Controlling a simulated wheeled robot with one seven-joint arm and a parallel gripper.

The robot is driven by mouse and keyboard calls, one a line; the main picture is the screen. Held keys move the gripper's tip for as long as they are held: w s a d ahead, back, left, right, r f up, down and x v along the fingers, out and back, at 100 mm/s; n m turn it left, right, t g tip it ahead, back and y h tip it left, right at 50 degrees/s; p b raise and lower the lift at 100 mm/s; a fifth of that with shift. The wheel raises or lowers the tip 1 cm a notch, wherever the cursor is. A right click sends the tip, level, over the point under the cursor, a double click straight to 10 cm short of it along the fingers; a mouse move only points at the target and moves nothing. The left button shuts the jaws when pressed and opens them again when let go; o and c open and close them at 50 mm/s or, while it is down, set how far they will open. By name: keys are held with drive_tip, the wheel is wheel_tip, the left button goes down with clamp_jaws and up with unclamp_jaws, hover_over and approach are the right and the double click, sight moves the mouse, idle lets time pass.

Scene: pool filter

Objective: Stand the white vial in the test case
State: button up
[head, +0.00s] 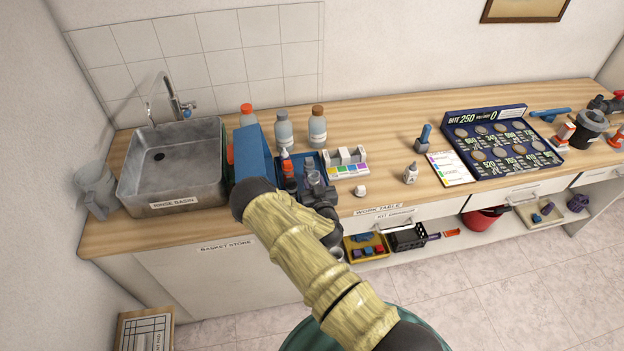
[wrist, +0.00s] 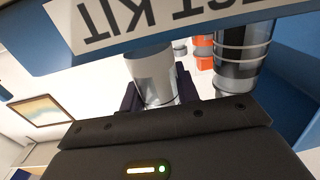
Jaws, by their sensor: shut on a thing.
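The test case is blue and open on the table, its raised lid (head: 252,155) standing to the left of my gripper (head: 313,184). In the wrist view its edge with a white "TEST KIT" label (wrist: 165,18) crosses the top, upside down. My gripper is shut on the white vial (wrist: 152,75), which shows as a pale cylinder between the dark fingers. In the head view my gripper is at the case's front side and mostly hides the vial. Whether the vial's base touches the case cannot be told.
A rack with coloured squares (head: 346,163), a small white cap (head: 360,190) and a dropper bottle (head: 411,173) stand to the right. Bottles (head: 284,130) stand behind; the rinse basin (head: 172,170) is left.

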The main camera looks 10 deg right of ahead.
drive_tip(key=shift+w, duration=0.15)
drive_tip(key=shift+d, duration=0.3)
drive_tip(key=shift+s+a, duration=0.2)
drive_tip(key=shift+a, duration=0.4)
drive_tip(key=shift+w+d, duration=0.15)
drive_tip(key=shift+d, duration=0.3)
drive_tip(key=shift+a, duration=0.25)
idle(0.3)
drive_tip(key=shift+d+f+b, duration=0.1)
drive_tip(key=shift+f+b, duration=0.35)
drive_tip(key=shift+b, duration=0.1)
drive_tip(key=shift+f+b, duration=0.65)
drive_tip(key=shift+f, duration=0.15)
idle(0.5)
